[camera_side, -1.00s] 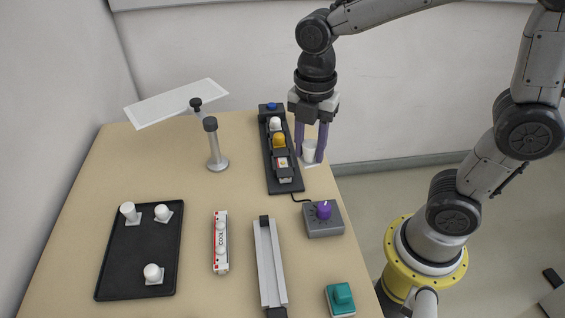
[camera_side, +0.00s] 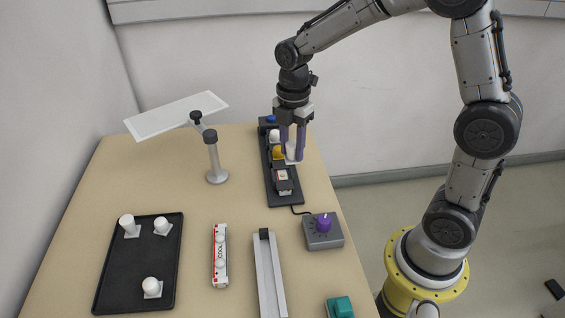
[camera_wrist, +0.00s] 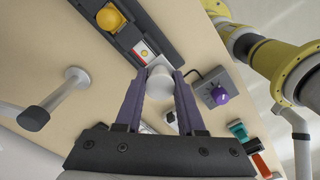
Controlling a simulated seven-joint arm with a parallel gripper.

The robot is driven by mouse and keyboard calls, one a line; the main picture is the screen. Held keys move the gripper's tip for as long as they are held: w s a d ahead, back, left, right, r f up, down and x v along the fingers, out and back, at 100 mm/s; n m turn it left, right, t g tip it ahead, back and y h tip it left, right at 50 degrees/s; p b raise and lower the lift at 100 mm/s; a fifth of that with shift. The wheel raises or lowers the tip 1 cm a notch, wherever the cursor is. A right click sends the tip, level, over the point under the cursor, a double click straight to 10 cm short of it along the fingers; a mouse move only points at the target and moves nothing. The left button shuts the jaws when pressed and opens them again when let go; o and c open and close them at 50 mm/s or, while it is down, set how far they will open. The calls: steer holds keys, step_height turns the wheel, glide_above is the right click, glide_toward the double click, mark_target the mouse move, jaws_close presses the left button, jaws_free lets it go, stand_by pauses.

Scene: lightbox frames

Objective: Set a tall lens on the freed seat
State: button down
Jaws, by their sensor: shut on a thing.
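My gripper (camera_side: 292,150) is shut on a white lens (camera_side: 291,153) with a pale square base. In the side view it is beside the right edge of the black strip (camera_side: 292,200), near the yellow lens (camera_side: 278,153). In the wrist view, the held lens (camera_wrist: 159,85) is between the purple fingers of my gripper (camera_wrist: 160,78). A white lens (camera_side: 274,136) and the yellow lens stand on the strip. A seat with a red-marked white card (camera_side: 283,175) is nearer the front. The fingers hide part of the held lens.
A black tray (camera_side: 125,275) at left holds a taller white lens (camera_side: 127,223) and two shorter ones. A grey post (camera_side: 214,160), a tilted white panel (camera_side: 178,115), a COOL-labelled bar (camera_side: 220,255), a metal channel (camera_side: 268,275) and a purple-knob box (camera_side: 323,232) are also on the table.

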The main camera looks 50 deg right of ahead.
steer(key=w+f, duration=0.2)
steer(key=f, duration=0.1)
steer(key=shift+w, duration=0.25)
steer(key=shift+w+d+f, duration=0.1)
steer(key=shift+w+f, duration=0.1)
steer(key=shift+f, duration=1.5)
steer(key=shift+f, duration=0.15)
steer(key=c, duration=0.5)
jaws_free()
step_height(320, 180, up, 12)
steer(key=f, duration=0.1)
steer(key=s+a+r+m+t, duration=0.1)
steer(key=s+r+m, duration=0.3)
steer(key=s, duration=0.2)
steer(key=s+r+m+t, duration=0.2)
steer(key=s+r+m, duration=0.1)
steer(key=s+m, duration=0.25)
steer(key=s+m+t, duration=0.1)
steer(key=s+m, duration=0.1)
steer(key=s, duration=0.1)
steer(key=s+f+m, duration=0.1)
steer(key=s+m, duration=0.2)
steer(key=s, duration=0.1)
steer(key=s+m+t, duration=0.1)
steer(key=s+m, duration=0.2)
steer(key=shift+s+a+f+m+t, duration=0.2)
steer(key=shift+s+a+m+t, duration=0.1)
steer(key=shift+s+a, duration=0.1)
